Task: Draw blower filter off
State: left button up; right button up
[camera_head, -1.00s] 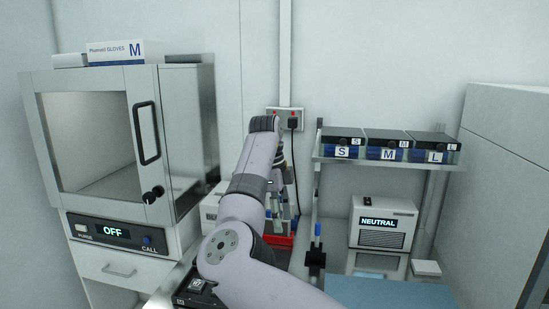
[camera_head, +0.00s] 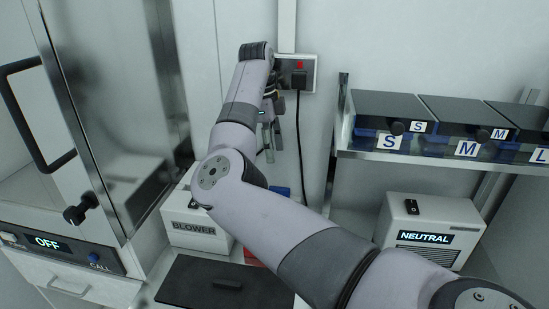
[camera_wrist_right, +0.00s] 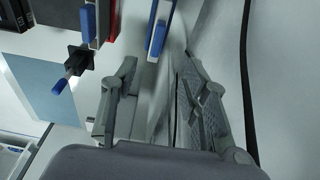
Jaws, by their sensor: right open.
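The white box labelled BLOWER (camera_head: 194,232) stands on the bench, partly hidden behind my right arm. My right gripper (camera_head: 272,147) hangs fingers down behind the forearm, above and right of the blower, near the back wall. In the right wrist view its two fingers (camera_wrist_right: 160,70) are apart with nothing gripped. A narrow blue and white piece (camera_wrist_right: 157,35) shows just beyond the gap between them, apparently not touched. I cannot tell whether it is the filter. A blue part also shows below the gripper (camera_head: 283,192). My left gripper is out of view.
A steel cabinet (camera_head: 115,120) with an OFF display stands left. A wall socket (camera_head: 297,75) with a plug and hanging black cable (camera_head: 303,140) is right beside the gripper. A shelf with S, M, L boxes (camera_head: 390,140) and a NEUTRAL unit (camera_head: 425,235) are right.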

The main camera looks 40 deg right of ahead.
jog(key=f, duration=0.5)
jog(key=s+d+f, duration=0.1)
jog(key=f, duration=0.5)
jog(key=s+f, duration=0.1)
jog(key=f, duration=0.4)
jog(key=shift+s+d+f, duration=0.15)
jog(key=shift+s+f, duration=0.05)
jog(key=shift+f, duration=0.1)
jog(key=shift+c, duration=0.4)
grip_shut()
